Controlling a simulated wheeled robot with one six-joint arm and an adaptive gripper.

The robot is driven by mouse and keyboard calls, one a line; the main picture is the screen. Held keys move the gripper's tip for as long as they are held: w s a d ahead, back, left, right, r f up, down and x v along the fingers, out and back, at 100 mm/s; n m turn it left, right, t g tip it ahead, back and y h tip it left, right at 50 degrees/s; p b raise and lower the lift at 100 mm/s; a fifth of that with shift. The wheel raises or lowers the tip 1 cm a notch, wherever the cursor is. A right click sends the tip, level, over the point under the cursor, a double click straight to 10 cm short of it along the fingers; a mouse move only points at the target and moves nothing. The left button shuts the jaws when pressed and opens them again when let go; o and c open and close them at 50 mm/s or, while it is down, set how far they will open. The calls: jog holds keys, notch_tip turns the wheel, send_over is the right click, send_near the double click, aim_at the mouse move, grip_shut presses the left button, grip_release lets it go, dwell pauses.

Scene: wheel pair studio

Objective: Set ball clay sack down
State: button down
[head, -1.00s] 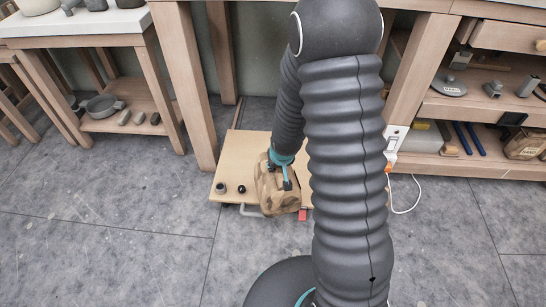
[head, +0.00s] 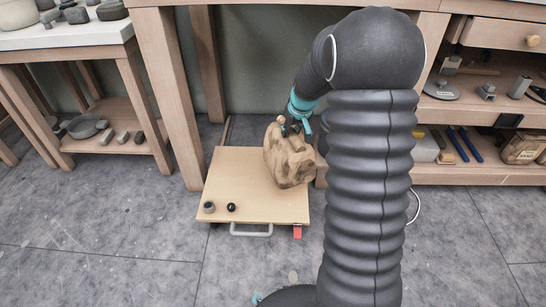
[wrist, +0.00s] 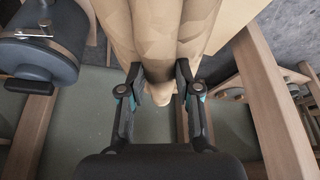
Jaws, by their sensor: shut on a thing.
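The ball clay sack (head: 290,160) is a tan-brown bag, upright, over the back right part of a low wooden platform (head: 245,205). My gripper (head: 291,127) is at its top. In the wrist view the gripper (wrist: 156,82) is shut on the gathered neck of the sack (wrist: 155,25), one finger on each side. I cannot tell whether the sack's bottom touches the platform or hangs just above it. My arm covers the area to the right of the sack.
Two small dark round pieces (head: 220,207) are at the platform's front left. A grey handle (head: 251,230) and a red tab (head: 297,232) are at its front edge. Bench legs (head: 165,100) stand behind and left. Shelves (head: 485,95) are at right.

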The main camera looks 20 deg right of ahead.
jog(key=w+a+f, duration=0.3)
jog(key=a+f, duration=0.7)
jog(key=shift+w+b, duration=0.35)
jog(key=shift+b, duration=0.1)
jog(key=shift+f, duration=0.2)
jog(key=c, duration=0.8)
grip_release()
jog(key=shift+s+f, duration=0.1)
